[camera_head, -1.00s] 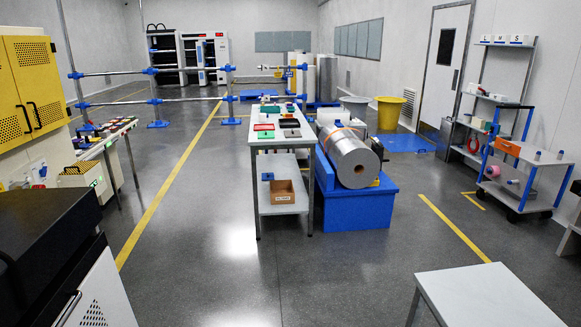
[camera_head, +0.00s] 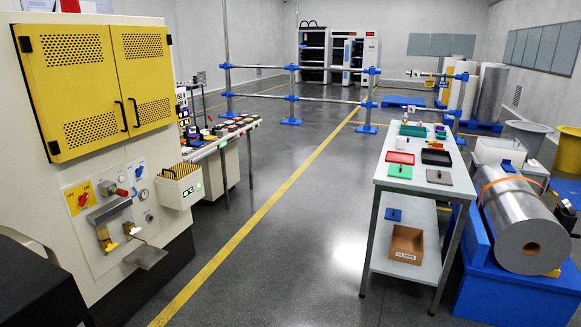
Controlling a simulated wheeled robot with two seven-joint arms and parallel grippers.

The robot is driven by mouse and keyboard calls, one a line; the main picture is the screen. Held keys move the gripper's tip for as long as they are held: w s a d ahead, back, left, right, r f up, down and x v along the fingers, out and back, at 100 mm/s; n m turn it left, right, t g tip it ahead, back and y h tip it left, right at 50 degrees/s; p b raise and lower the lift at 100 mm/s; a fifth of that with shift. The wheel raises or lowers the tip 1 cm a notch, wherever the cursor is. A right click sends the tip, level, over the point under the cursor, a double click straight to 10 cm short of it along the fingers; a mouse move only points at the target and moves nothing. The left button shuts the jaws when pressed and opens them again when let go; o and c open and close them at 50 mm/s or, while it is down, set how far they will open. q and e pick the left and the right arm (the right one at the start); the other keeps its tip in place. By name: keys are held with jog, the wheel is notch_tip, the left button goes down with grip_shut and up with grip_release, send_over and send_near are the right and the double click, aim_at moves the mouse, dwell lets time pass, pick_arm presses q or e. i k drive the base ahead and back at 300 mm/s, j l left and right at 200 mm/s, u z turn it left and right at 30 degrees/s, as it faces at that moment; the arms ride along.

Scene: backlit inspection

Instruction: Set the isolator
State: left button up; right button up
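The isolator appears to be the red handle on a yellow plate (camera_head: 80,198), set in the pale front panel of the machine at the left of the head view. Its exact setting is too small to read. A grey bracket (camera_head: 110,210) sits just below and right of it, with yellow-ended fittings (camera_head: 107,241) hanging under it. A small red knob (camera_head: 122,191) and a label plate are to its right. Neither of my grippers is in view.
Yellow perforated doors (camera_head: 97,80) with black handles are above the panel. A white table (camera_head: 425,195) with coloured trays stands right of centre. The grey floor between, marked by a yellow line (camera_head: 262,211), is clear.

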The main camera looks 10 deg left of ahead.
aim_at(82, 199)
jog(key=i+l+u, duration=0.1)
jog(key=i+u, duration=0.4)
jog(key=i+l+u, duration=0.2)
jog(key=u, duration=0.25)
jog(key=i+l+u, duration=0.35)
jog(key=u, duration=0.15)
jog(key=i+l+u, duration=0.3)
jog(key=l+u, duration=0.2)
jog(key=i+l+u, duration=0.1)
jog(key=l+u, duration=0.15)
jog(key=l, duration=0.15)
jog(key=i, duration=0.05)
